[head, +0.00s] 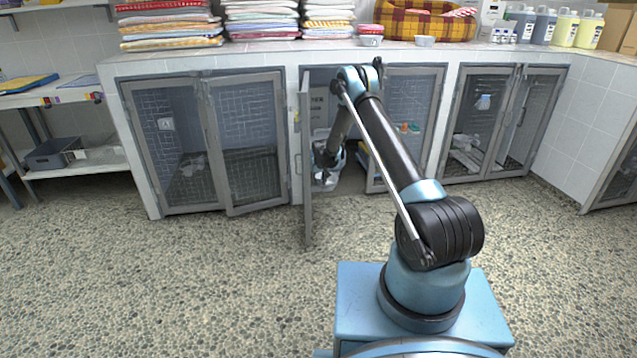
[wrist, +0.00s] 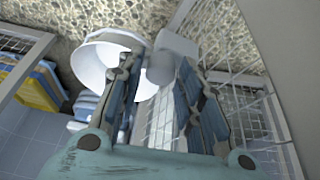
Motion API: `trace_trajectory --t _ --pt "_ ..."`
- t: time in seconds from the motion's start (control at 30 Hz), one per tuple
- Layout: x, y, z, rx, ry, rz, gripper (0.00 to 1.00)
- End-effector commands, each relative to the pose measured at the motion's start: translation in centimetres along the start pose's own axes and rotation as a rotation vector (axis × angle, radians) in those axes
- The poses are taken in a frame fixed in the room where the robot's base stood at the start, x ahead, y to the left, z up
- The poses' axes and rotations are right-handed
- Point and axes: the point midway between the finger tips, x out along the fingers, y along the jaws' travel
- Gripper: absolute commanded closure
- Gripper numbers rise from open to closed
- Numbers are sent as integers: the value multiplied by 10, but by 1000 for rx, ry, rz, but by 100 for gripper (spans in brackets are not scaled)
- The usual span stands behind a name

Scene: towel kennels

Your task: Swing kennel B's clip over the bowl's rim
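My gripper (head: 328,162) reaches into the kennel whose narrow door stands open in the middle of the counter front. In the wrist view my gripper (wrist: 158,72) has its two fingers apart, with mesh showing between them. A round white bowl (wrist: 92,62) lies just beyond the fingertips, mostly behind the left finger. A pale grey block (wrist: 174,47), which looks like the clip, is beside the bowl's rim, just beyond the fingertips. I cannot tell whether it touches the rim. In the head view my arm largely hides the bowl and clip.
The open kennel door (head: 306,175) stands close to the left of my arm. Another mesh door (head: 415,115) is at its right. In the wrist view, wire mesh (wrist: 245,105) is close at right and stacked colored items (wrist: 38,82) lie at left. The pebbled floor (head: 210,280) is clear.

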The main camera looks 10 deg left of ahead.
Motion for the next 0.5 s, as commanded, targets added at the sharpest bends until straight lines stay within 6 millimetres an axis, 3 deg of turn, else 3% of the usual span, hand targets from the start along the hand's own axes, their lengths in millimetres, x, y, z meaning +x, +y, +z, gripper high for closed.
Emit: trace_trajectory --t 0.33,0.47,0.5 --pt "3 0 0 0 0 0 66" --pt "3 0 0 0 0 0 96" --pt "3 0 0 0 0 0 98"
